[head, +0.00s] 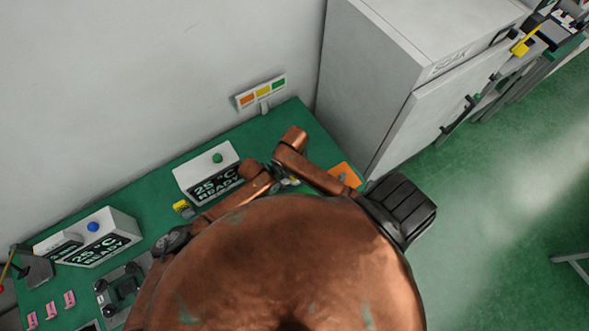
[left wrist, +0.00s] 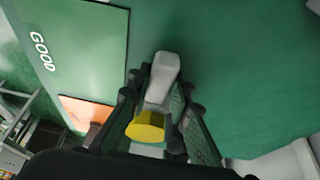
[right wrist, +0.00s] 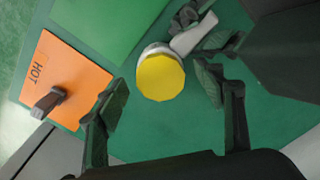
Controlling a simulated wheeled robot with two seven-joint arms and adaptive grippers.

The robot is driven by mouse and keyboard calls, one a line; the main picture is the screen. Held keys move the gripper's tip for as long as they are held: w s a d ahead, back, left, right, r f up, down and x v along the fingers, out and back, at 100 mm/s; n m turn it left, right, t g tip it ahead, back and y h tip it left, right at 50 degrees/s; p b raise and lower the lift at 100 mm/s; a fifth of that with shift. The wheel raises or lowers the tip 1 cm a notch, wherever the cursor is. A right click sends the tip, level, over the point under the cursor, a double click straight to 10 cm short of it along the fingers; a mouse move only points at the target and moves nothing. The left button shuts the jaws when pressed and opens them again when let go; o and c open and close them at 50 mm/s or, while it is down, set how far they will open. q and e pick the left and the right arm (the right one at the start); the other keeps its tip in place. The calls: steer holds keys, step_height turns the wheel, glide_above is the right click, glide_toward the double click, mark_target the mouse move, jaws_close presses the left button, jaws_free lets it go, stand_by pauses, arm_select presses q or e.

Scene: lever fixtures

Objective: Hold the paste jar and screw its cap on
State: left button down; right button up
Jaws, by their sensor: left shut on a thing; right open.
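The paste jar is pale, with a yellow cap (right wrist: 160,77) seen from above in the right wrist view. A pale rim of the jar (right wrist: 154,47) shows below the cap. I cannot tell how far the cap is threaded. A pale bar (left wrist: 160,80) lies beside the cap. My right gripper (right wrist: 163,92) is open, with a finger on either side of the cap and a gap to each. In the head view my copper-coloured body hides most of this.
An orange HOT mat (right wrist: 80,75) with a grey object (right wrist: 47,103) on it lies beside a green GOOD mat (left wrist: 85,50). Two READY display boxes (head: 207,172) (head: 104,238) stand on the green bench (head: 290,120). A white cabinet (head: 390,80) stands at the bench's right end.

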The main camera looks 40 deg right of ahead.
step_height(320, 180, up, 12)
stand_by(0.6)
arm_select(q)
steer(key=c, duration=1.7)
jaws_free()
steer(key=shift+r, duration=0.1)
